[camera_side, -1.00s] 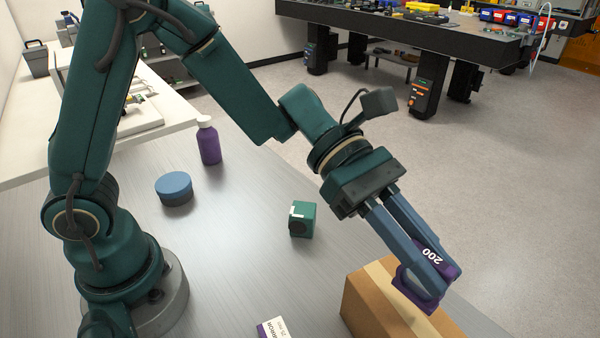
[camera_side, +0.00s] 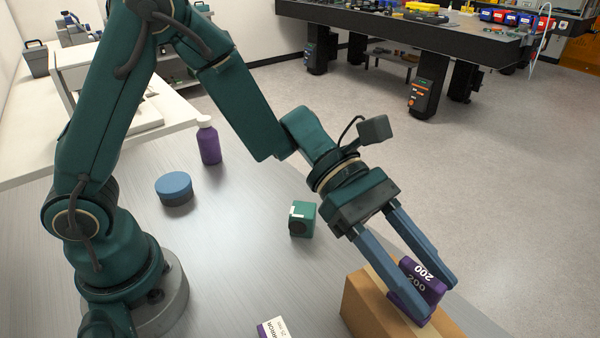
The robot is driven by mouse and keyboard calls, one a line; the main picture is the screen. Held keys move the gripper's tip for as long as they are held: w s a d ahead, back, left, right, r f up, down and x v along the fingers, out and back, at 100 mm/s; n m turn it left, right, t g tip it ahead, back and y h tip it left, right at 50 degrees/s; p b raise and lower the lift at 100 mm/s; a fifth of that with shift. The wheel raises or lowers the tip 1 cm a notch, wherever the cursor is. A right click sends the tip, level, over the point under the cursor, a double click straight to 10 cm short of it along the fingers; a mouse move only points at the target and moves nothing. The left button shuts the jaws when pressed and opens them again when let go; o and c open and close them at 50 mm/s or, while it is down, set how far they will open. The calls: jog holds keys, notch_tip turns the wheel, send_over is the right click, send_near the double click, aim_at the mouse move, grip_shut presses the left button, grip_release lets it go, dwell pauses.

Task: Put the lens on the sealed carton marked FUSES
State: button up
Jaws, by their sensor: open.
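The lens (camera_side: 418,285) is a purple block marked 200, and it rests on top of a brown cardboard carton (camera_side: 362,309). No FUSES marking shows on the carton faces in view. My gripper (camera_side: 436,300) is open, with its blue fingers spread on either side of the lens. The fingers still reach down around the lens, and the near finger hides part of it and of the carton top. A gap shows between the lens and the far finger; contact with the near finger cannot be told.
A green box (camera_side: 303,219) stands on the grey table left of the carton. A white and purple box marked MIRROR (camera_side: 272,330) is cut off at the bottom edge. A blue-lidded round tin (camera_side: 174,188) and a purple bottle (camera_side: 209,145) stand farther back. Table between them is clear.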

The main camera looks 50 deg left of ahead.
jog(key=v, duration=1.2)
jog(key=s+a+f+m+y, duration=0.35)
jog(key=s+m+y, duration=0.35)
jog(key=s+m, duration=0.25)
jog(key=a+r+m+t+y, duration=0.1)
jog(key=a+m+t+y, duration=0.4)
jog(key=a+m, duration=0.3)
jog(key=shift+a+t+y, duration=0.3)
jog(key=shift+a+y, duration=0.1)
jog(key=shift+y, duration=0.3)
